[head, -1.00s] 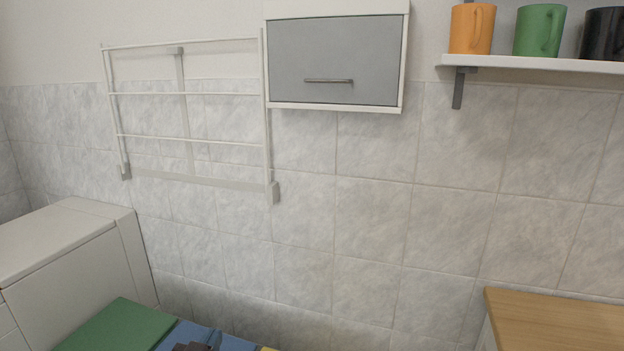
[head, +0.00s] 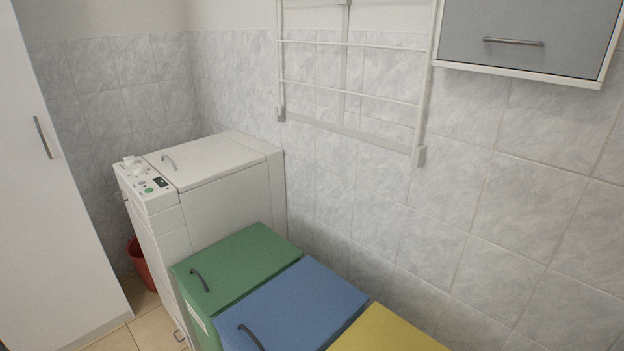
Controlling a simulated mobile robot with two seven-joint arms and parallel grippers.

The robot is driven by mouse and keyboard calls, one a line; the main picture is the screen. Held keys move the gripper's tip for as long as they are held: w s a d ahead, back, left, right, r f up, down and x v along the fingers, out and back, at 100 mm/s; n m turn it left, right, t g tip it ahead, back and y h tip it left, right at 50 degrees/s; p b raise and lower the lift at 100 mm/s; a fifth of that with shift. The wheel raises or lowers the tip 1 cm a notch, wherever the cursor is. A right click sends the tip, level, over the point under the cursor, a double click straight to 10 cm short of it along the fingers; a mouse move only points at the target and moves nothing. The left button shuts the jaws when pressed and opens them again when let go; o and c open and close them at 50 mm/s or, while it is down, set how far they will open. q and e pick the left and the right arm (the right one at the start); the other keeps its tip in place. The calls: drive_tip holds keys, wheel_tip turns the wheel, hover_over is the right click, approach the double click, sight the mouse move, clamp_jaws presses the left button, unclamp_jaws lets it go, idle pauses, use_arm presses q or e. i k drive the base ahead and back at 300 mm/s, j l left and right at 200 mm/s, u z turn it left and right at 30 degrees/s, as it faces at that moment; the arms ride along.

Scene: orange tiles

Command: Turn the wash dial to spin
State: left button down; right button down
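A white top-loading washing machine (head: 225,190) stands against the tiled wall at the left in the head view. Its control panel (head: 148,184) is on the left end of its top. The lid with a grey handle is shut. Neither of my grippers is in view.
Green (head: 238,262), blue (head: 295,305) and yellow (head: 388,332) lidded bins stand in a row in front of the washer. A tall white cabinet (head: 50,200) is at the left. A red bucket (head: 143,268) sits on the floor between cabinet and washer. A drying rack (head: 350,130) hangs on the wall.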

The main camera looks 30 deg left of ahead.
sight(130, 161)
drive_tip(key=k+j+u, duration=0.15)
drive_tip(key=j+u, duration=0.15)
drive_tip(key=j, duration=0.3)
drive_tip(key=k+j+u, duration=0.15)
drive_tip(key=j+u, duration=0.15)
drive_tip(key=j, duration=0.35)
drive_tip(key=j+u, duration=0.3)
drive_tip(key=j, duration=0.35)
drive_tip(key=i+j+u, duration=0.4)
drive_tip(key=i, duration=0.45)
drive_tip(key=i+j+u, duration=0.45)
drive_tip(key=i, duration=0.4)
drive_tip(key=l, duration=0.1)
